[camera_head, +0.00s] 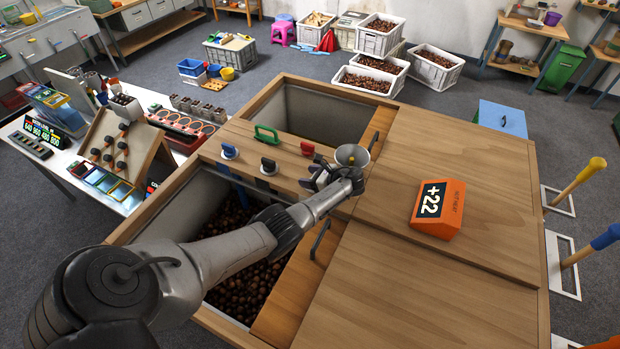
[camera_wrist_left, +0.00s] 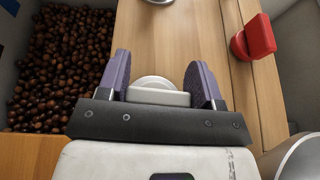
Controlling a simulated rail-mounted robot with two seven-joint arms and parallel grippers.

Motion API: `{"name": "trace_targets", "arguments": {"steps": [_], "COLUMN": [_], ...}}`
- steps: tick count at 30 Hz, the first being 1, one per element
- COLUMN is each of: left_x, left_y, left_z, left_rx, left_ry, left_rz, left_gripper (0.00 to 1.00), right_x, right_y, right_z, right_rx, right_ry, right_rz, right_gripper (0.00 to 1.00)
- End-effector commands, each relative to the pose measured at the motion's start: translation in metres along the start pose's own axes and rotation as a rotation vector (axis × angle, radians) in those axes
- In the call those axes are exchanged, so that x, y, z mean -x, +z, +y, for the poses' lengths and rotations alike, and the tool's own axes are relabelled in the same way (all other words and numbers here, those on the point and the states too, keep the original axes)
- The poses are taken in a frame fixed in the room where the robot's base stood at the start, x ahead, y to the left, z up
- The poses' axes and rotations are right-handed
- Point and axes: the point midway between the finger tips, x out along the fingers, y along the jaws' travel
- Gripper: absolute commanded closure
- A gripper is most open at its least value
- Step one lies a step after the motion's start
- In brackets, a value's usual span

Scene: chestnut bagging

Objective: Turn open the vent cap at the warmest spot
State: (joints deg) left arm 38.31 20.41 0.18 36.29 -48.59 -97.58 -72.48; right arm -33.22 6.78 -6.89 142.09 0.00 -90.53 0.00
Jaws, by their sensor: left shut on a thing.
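My left gripper (camera_head: 316,180) reaches in from the left over the wooden bin top. In the left wrist view its purple-padded fingers (camera_wrist_left: 165,82) are shut on a white vent cap (camera_wrist_left: 158,84), one finger on each side. In the head view the wrist mostly hides that cap. A red cap (camera_head: 307,148) stands just beyond the gripper and also shows in the left wrist view (camera_wrist_left: 257,37). A blue cap (camera_head: 229,151) and a black cap (camera_head: 268,166) stand to the left. An orange meter (camera_head: 438,208) on the lid reads +22. My right gripper is out of view.
Open bin compartments, one holding chestnuts (camera_head: 245,285), flank the cap strip. A side table (camera_head: 110,205) with racks is at left. The right lid is mostly clear.

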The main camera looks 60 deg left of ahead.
Motion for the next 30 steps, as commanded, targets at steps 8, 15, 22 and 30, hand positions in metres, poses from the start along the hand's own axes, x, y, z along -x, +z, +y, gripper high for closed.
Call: {"name": "trace_targets", "arguments": {"steps": [8, 15, 22, 30], "left_x": [-0.0005, -0.0005, -0.0007, -0.0005], "left_y": [0.0001, 0.0002, 0.0, -0.0001], "left_z": [0.0004, 0.0005, 0.0006, 0.0006], "left_rx": [0.017, 0.018, 0.017, 0.016], "left_ry": [0.036, 0.038, 0.037, 0.037], "left_rz": [0.001, 0.001, 0.002, 0.001], "left_gripper": [0.64, 0.64, 0.31, 0.15], "right_x": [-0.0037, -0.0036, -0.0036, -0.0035], "right_y": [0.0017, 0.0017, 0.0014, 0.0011], "right_z": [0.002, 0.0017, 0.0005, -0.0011], "right_rx": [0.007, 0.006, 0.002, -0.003], "right_ry": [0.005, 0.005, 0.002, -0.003], "right_rz": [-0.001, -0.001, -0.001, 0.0], "right_gripper": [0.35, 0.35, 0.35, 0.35]}}
